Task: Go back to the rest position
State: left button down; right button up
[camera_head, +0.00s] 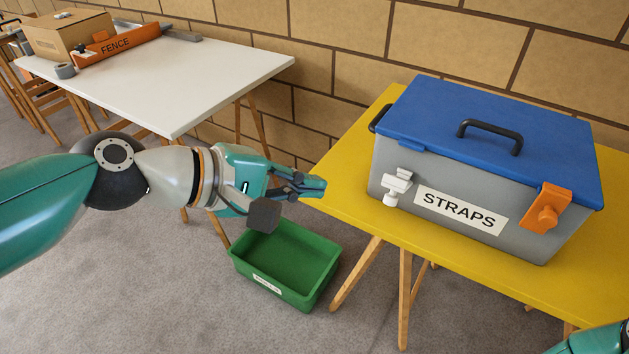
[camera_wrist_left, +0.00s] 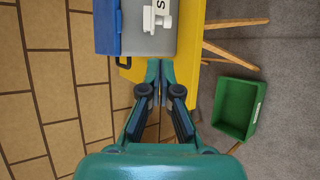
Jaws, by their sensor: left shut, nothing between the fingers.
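My left gripper (camera_head: 318,187) reaches in from the left in the head view, above the green crate and just off the left edge of the yellow table (camera_head: 350,170). Its fingers are shut with nothing between them, and they also show closed in the left wrist view (camera_wrist_left: 160,68). A small part of my right arm (camera_head: 597,341) shows at the bottom right corner of the head view. My right gripper is out of the picture.
A grey box marked STRAPS (camera_head: 400,222) with a blue lid (camera_head: 440,103) stands on the yellow table. An empty green crate (camera_head: 288,262) is on the floor. A white table (camera_head: 200,85) at the back left bears a cardboard box (camera_head: 62,36) and an orange FENCE piece (camera_head: 140,41).

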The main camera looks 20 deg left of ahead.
dwell(0.3)
pick_arm(q)
notch_tip(320, 180, down, 27)
jog(key=w+d+g+y, duration=0.1)
jog(key=w+g+y, duration=0.1)
jog(key=g, duration=0.5)
jog(key=s+d+f+m+g+y, duration=0.1)
jog(key=s+f+m, duration=0.2)
jog(key=s+f, duration=0.35)
jog(key=s+f+m+g, duration=0.1)
jog(key=s+f+m, duration=0.2)
jog(key=f, duration=0.7)
jog(key=s+d+f+m+g+y, duration=0.15)
jog(key=s+f, duration=0.25)
jog(key=f, duration=0.4)
notch_tip(320, 180, up, 22)
jog(key=w+a+m+t+p, duration=0.1)
jog(key=w+m+t+p, duration=0.1)
jog(key=p, duration=1.9)
jog(key=shift+w+m, duration=0.35)
jog(key=shift+m, duration=0.4)
